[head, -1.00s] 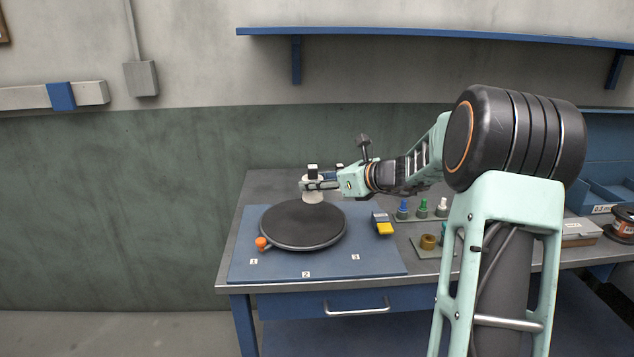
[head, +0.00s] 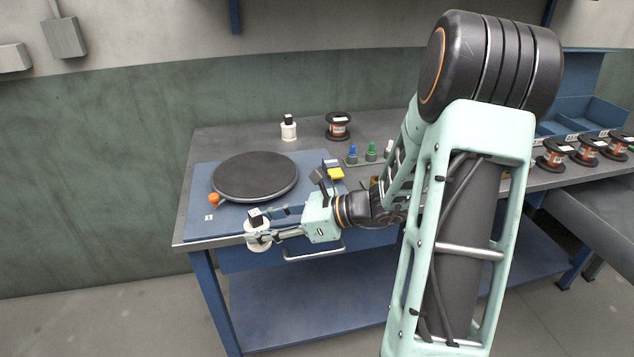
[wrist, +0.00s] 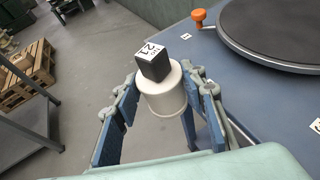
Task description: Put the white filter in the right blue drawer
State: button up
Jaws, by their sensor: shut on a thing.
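The white filter (wrist: 163,97), a white cylinder with a black labelled block on top, is between the fingers of my gripper (wrist: 165,105) in the wrist view. In the head view my gripper (head: 262,234) is shut on this filter (head: 258,243) and holds it in front of the workbench's left front edge, roughly upright. Under the bench top is a blue drawer front with a metal handle (head: 314,254); it looks shut. My arm covers the bench front farther right, so I cannot see another drawer there. Open blue bins (head: 595,112) stand at the far right.
A dark turntable (head: 255,176) with an orange knob (head: 214,200) lies on the blue mat. Several spools stand at right. Floor left of the bench is clear.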

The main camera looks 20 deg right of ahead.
aim_at(257, 213)
jog(key=shift+s+d+r+p, duration=0.15)
jog(key=shift+r+p, duration=1.95)
jog(key=shift+p, duration=2.8)
jog(key=r+p, duration=0.1)
jog(key=p, duration=0.4)
jog(key=shift+s, duration=0.35)
jog(key=shift+s+p, duration=0.15)
jog(key=shift+p, duration=0.55)
jog(key=shift+s, duration=0.1)
